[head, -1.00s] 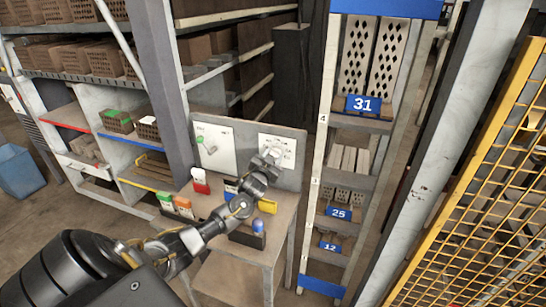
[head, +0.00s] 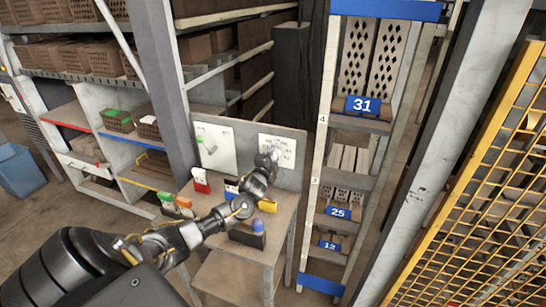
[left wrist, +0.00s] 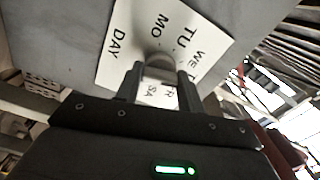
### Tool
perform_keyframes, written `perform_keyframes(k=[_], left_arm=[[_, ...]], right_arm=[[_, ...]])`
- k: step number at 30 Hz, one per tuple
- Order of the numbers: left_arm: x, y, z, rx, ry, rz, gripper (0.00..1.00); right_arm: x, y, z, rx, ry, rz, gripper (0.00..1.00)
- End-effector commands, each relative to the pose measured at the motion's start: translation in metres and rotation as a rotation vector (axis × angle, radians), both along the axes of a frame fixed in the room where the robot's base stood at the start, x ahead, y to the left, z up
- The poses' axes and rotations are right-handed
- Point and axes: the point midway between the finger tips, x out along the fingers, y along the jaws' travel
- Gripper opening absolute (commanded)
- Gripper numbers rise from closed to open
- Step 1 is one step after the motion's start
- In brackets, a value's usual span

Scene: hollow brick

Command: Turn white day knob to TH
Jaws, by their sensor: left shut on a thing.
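The white day plate (head: 284,151) is on the upright grey board at the back of the small table. In the left wrist view, the plate (left wrist: 124,62) shows DAY, MO, TU, WE, FR and SA; the label beyond WE is cut off by the gripper. My left gripper (head: 270,158) is in front of the plate, and it also shows in the left wrist view (left wrist: 161,76). It is shut on the pale day knob (left wrist: 153,61) at the plate's middle. The fingers hide most of the knob, so I cannot tell where it points. My right gripper is not in view.
A second white plate (head: 215,148) is on the board to the left. A red-and-white holder (head: 201,181), a yellow block (head: 267,205) and a blue-topped item (head: 257,227) are on the table. A rack (head: 327,150) and yellow mesh fence (head: 470,190) stand right.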

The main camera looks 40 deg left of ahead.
Motion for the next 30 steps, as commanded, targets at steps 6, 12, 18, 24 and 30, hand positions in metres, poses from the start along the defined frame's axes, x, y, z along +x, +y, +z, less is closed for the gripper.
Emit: perform_keyframes(k=[6,12,18,24,30], left_arm=[[0.0004,-0.0004,0.0007,0.133,0.046,-0.002,0.15],[0.0003,-0.0002,0.0006,0.211,0.072,-0.001,0.15],[0.0002,-0.0005,0.0002,0.247,0.086,-0.002,0.15],[0.0001,-0.0007,-0.0001,0.256,0.089,-0.002,0.15],[0.0002,-0.0008,-0.0003,0.255,0.089,-0.002,0.15]], right_arm=[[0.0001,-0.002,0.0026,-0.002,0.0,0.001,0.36],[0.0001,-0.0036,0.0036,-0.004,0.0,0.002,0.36],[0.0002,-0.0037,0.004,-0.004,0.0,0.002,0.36],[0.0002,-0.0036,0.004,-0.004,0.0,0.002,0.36],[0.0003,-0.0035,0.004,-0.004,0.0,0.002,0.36]])
